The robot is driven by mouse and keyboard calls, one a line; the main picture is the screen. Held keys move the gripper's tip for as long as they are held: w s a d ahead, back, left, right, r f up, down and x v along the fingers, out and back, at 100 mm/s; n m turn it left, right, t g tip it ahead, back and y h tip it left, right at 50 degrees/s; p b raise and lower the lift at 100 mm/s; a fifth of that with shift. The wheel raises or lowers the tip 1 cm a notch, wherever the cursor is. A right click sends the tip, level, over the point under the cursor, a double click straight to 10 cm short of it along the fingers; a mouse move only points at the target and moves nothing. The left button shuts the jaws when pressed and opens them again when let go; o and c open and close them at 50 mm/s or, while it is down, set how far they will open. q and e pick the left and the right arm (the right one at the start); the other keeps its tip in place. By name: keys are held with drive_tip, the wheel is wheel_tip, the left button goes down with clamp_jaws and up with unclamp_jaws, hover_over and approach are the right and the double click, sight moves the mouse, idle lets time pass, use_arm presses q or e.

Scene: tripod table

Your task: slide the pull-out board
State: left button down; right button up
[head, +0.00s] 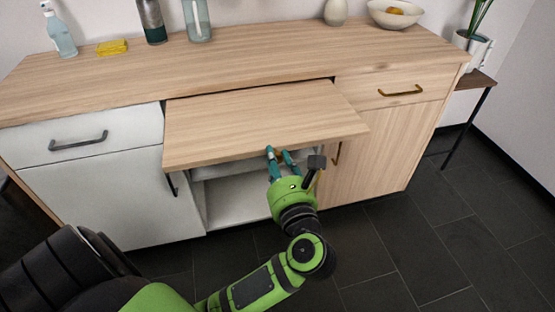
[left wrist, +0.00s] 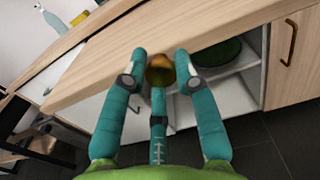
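The pull-out board (head: 262,122), a light wood panel, sticks out from under the worktop, between the white drawer and the wood drawer. My left gripper (head: 280,153), with teal fingers, is at its front edge, right of the edge's middle. In the left wrist view the gripper (left wrist: 160,62) has its fingers spread and straight, with the tips close to the edge of the board (left wrist: 200,30). I cannot tell whether they touch it. A brown rounded thing (left wrist: 160,70) shows between the fingers; what it is is unclear. My right gripper is not in view.
The worktop (head: 250,62) holds a spray bottle (head: 60,35), a yellow sponge (head: 112,47), bottles and a bowl (head: 394,14) at the back. Below the board is an open shelf space with a dark green dish (left wrist: 215,52). The dark floor (head: 400,240) in front is clear.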

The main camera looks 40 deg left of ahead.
sight(267, 130)
use_arm(q)
drive_tip(key=x, duration=2.1)
drive_tip(key=shift+w+a+r+b, duration=0.1)
drive_tip(key=shift+w+r+b, duration=0.1)
drive_tip(key=shift+w+b, duration=0.15)
drive_tip(key=c, duration=1)
unclamp_jaws()
drive_tip(key=shift+s, duration=0.1)
drive_tip(key=shift+f, duration=0.1)
drive_tip(key=shift+s, duration=0.1)
drive_tip(key=v, duration=1.2)
